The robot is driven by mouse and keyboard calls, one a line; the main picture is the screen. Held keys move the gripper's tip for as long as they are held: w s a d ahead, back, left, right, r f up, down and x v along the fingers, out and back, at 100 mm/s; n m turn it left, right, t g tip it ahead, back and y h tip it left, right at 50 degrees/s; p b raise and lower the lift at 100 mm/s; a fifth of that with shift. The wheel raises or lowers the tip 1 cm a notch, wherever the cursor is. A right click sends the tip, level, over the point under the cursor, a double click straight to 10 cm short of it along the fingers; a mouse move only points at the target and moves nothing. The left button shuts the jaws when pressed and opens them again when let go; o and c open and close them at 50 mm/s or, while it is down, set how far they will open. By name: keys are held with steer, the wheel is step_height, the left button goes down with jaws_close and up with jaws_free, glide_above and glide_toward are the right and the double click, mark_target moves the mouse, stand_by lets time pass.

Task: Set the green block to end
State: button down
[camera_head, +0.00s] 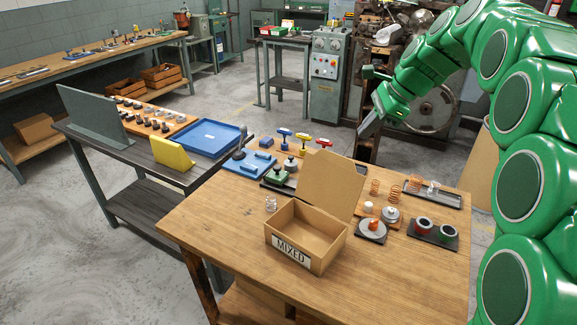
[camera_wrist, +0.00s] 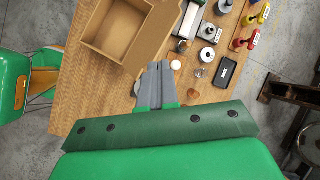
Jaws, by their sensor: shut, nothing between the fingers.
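The green block (camera_head: 277,174) sits on a dark rail-like base (camera_head: 292,184) on the wooden table, behind and left of the cardboard box. A small knob stands at it. Which end of the base it is nearest is too small to tell. My gripper (camera_head: 368,128) is raised above the back right of the table, to the right of the block and apart from it. In the wrist view my gripper (camera_wrist: 158,70) has its grey fingers together and empty. I cannot make out the green block clearly in the wrist view.
An open cardboard box (camera_head: 318,262) marked MIXED stands at the table's front, its flap raised. Blue, yellow and red T-handles (camera_head: 303,137) stand behind the block. Springs, discs and a dark two-socket plate (camera_head: 432,233) lie at the right. The front left tabletop is clear.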

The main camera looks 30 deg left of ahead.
steer(key=w+a+f+m+y, duration=0.1)
steer(key=w+a+f+m, duration=0.1)
steer(key=w+a, duration=0.35)
steer(key=w+a+f+m+y, duration=0.1)
steer(key=w+a+f+m, duration=0.15)
steer(key=a, duration=0.55)
glide_toward(279, 172)
steer(key=f, duration=0.2)
steer(key=d+f, duration=0.1)
steer(key=shift+w+f, duration=0.15)
steer(key=shift+w, duration=0.2)
steer(key=a, duration=0.3)
steer(key=shift+s+a+f, duration=0.1)
steer(key=shift+s+f, duration=0.15)
steer(key=shift+s+a, duration=0.1)
steer(key=shift+a, duration=0.25)
